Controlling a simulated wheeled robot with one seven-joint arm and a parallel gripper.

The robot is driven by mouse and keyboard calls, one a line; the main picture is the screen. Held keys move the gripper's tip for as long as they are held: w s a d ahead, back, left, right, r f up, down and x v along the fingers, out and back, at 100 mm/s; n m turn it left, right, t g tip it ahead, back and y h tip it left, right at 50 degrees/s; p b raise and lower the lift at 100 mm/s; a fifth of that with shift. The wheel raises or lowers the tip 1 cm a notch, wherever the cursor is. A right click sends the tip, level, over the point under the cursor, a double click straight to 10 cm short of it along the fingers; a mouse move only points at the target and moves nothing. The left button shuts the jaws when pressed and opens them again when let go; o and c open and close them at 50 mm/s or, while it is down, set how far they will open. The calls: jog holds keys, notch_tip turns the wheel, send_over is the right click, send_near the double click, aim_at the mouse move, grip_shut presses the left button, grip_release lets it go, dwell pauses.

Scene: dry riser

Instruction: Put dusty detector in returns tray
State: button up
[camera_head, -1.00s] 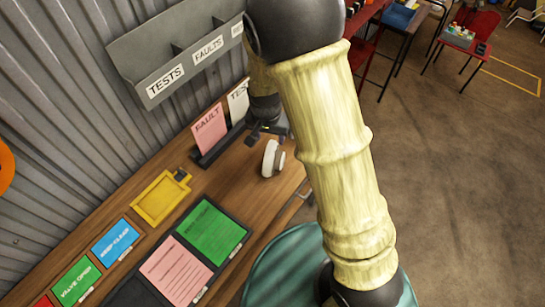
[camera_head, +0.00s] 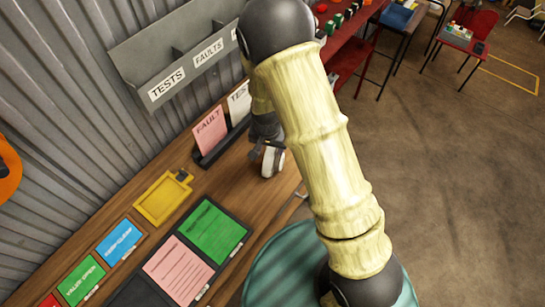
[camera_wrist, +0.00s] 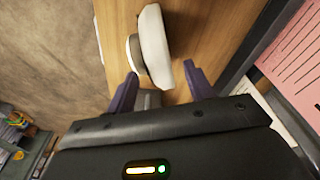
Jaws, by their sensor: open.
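The detector, a round white disc with a grey-white base (camera_wrist: 152,45), appears to stand on its edge on the wooden bench. In the head view the detector (camera_head: 279,162) is partly hidden by my gripper (camera_head: 264,150). In the wrist view my gripper (camera_wrist: 161,84) is open, its dark fingers either side of the detector's near end, most of which lies beyond the fingertips. I cannot tell whether they touch.
A grey wall rack (camera_head: 180,78) reads TESTS and FAULTS. A dark holder (camera_head: 205,160) with pink and white cards stands close to my gripper. Green and pink sheets (camera_head: 214,230) lie on a dark board in front. Blue and green cards (camera_head: 119,239) lie left.

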jog(key=shift+w+f, duration=0.2)
jog(key=shift+f, duration=0.25)
jog(key=shift+a, duration=0.1)
jog(key=shift+s, duration=0.2)
jog(key=shift+c, duration=0.2)
jog(key=shift+w+d, duration=0.1)
jog(key=shift+d, duration=0.15)
jog(key=c, duration=0.4)
jog(key=shift+a, duration=0.1)
grip_shut()
